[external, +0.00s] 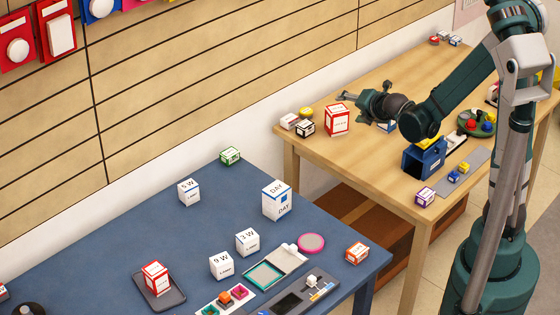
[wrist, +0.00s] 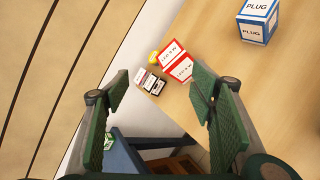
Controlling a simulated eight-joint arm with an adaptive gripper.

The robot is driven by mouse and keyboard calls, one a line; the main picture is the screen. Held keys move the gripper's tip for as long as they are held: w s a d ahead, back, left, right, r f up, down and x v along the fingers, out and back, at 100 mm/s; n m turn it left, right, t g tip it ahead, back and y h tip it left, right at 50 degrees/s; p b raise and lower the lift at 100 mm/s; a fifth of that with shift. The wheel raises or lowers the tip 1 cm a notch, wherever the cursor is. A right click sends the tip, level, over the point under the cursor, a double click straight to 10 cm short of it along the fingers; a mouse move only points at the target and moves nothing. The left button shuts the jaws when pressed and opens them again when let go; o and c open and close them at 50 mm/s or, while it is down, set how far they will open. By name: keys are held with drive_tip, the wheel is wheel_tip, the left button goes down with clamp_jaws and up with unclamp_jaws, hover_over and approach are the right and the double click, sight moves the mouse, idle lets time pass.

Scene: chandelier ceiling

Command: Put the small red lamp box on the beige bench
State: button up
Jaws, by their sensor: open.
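A small red-and-white box (external: 155,278) sits on a dark tray (external: 172,299) on the blue table. A smaller orange-red box (external: 357,252) lies near that table's right corner. I cannot tell which is the small red lamp box. The beige bench (external: 390,160) is the wooden table at the right; it also fills the upper right of the wrist view (wrist: 215,55). A larger red-and-white box (external: 337,120) stands on it, also in the wrist view (wrist: 178,70). My gripper (external: 343,102) is open and empty above the bench's far-left end; its fingers show in the wrist view (wrist: 160,97).
Small boxes (external: 305,128) crowd the bench's far-left corner. A blue PLUG box (wrist: 257,20) and a blue bin (external: 425,158) stand on the bench. White boxes (external: 277,200) stand on the blue table (external: 110,235). The bench's left front area is clear.

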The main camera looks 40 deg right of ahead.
drive_tip(key=s+a+r+m+g+y, duration=0.1)
drive_tip(key=s+a+r+m, duration=0.2)
drive_tip(key=s+m, duration=0.4)
drive_tip(key=s+a+r+m+g+y, duration=0.1)
drive_tip(key=s+a+r+m, duration=0.1)
drive_tip(key=s+a+m, duration=0.3)
drive_tip(key=s+a+r+m+g+y, duration=0.2)
drive_tip(key=s+a+m, duration=0.3)
drive_tip(key=s+m, duration=0.5)
drive_tip(key=s+r, duration=0.1)
drive_tip(key=s, duration=0.6)
drive_tip(key=shift+r, duration=0.35)
